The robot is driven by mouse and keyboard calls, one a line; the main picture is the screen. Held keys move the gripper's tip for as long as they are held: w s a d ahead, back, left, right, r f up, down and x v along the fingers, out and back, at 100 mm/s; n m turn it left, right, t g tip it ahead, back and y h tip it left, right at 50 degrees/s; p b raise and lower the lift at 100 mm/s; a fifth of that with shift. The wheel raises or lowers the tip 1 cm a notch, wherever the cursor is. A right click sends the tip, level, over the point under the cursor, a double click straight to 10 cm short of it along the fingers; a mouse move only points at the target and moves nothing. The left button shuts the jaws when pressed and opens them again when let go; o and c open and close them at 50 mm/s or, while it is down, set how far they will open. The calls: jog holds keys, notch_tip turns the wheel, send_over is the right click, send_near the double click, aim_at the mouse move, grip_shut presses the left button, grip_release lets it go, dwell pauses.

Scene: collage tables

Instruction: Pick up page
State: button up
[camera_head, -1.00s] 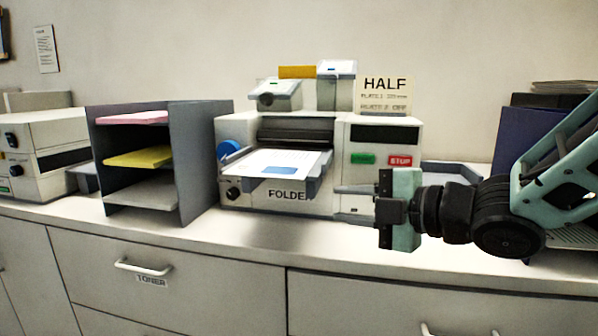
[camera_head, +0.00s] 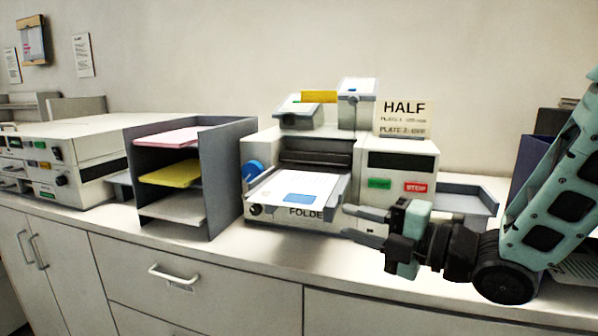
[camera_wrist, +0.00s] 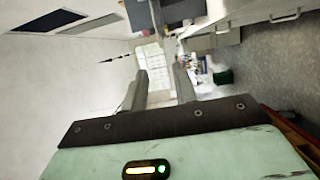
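A white page (camera_head: 297,188) with a blue patch lies on the front feed tray of the folder machine (camera_head: 265,221) in the head view. My gripper (camera_head: 355,222) is to the right of the page and a little lower in the picture, in front of the machine. Its two fingers point left and stand apart, with nothing between them. The wrist view also shows the two fingers (camera_wrist: 158,90) spread with a gap. The page cannot be made out in the wrist view.
A grey shelf sorter (camera_head: 221,180) with pink, yellow and pale sheets stands left of the folder. A HALF sign (camera_head: 404,117) stands on the machine. A grey tray (camera_head: 462,200) is at its right. The counter front (camera_head: 250,257) is clear.

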aim_at(294, 207)
jog(key=p+x, duration=0.5)
jog(key=x, duration=0.7)
jog(key=shift+s+a, duration=0.1)
jog(key=shift+s, duration=0.05)
jog(key=shift+w+a+f, duration=0.1)
jog(key=shift+w+a, duration=0.15)
jog(key=shift+a, duration=0.1)
grip_shut()
